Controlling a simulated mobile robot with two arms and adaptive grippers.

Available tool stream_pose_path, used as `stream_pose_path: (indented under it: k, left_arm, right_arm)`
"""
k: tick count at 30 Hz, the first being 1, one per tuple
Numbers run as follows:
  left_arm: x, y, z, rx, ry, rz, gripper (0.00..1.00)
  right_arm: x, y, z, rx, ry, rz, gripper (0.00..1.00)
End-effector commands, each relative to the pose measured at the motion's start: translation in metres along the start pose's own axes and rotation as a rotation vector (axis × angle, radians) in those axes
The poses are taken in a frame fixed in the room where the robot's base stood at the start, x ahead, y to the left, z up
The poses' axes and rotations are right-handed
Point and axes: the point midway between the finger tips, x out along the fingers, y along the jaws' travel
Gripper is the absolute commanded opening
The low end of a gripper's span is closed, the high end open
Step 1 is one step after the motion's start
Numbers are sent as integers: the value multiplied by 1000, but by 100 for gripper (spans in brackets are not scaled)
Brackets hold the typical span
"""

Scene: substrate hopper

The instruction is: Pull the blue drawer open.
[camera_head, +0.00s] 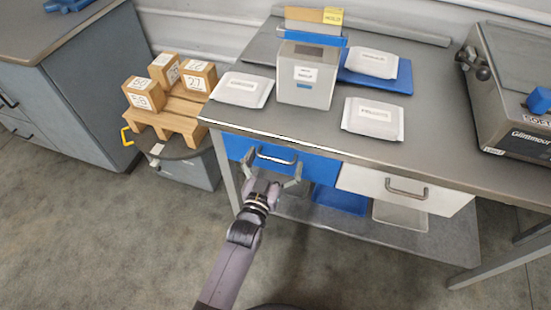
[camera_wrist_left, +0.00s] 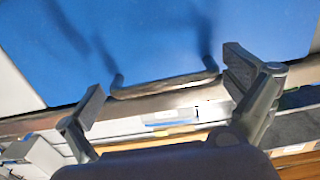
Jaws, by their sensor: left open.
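The blue drawer (camera_head: 310,164) is under the left part of the grey table and looks closed, its front flush with the white drawer beside it. Its dark bar handle (camera_head: 276,156) shows on the front. My left gripper (camera_head: 272,173) is open just in front of the handle. In the left wrist view the blue front (camera_wrist_left: 150,45) fills the top, and the handle (camera_wrist_left: 165,87) lies between the two spread fingers (camera_wrist_left: 165,92), apart from both. Whether the fingertips reach around the bar is unclear. My right gripper is not in view.
The white drawer (camera_head: 385,189) with its own handle is to the right. White packets (camera_head: 373,118) and a grey container (camera_head: 305,88) stand on the tabletop (camera_head: 440,140). Numbered wooden boxes (camera_head: 145,94) sit on a pallet at left. Floor in front is clear.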

Motion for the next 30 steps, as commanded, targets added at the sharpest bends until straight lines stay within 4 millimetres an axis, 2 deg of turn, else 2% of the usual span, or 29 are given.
stream_pose_path:
  k: [6, 30]
  left_arm:
    - [0, 0, 0, 0, 1, 0, 99]
    - [0, 1, 0, -4, 0, 1, 46]
  right_arm:
    - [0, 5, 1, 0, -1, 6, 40]
    - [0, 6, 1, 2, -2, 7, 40]
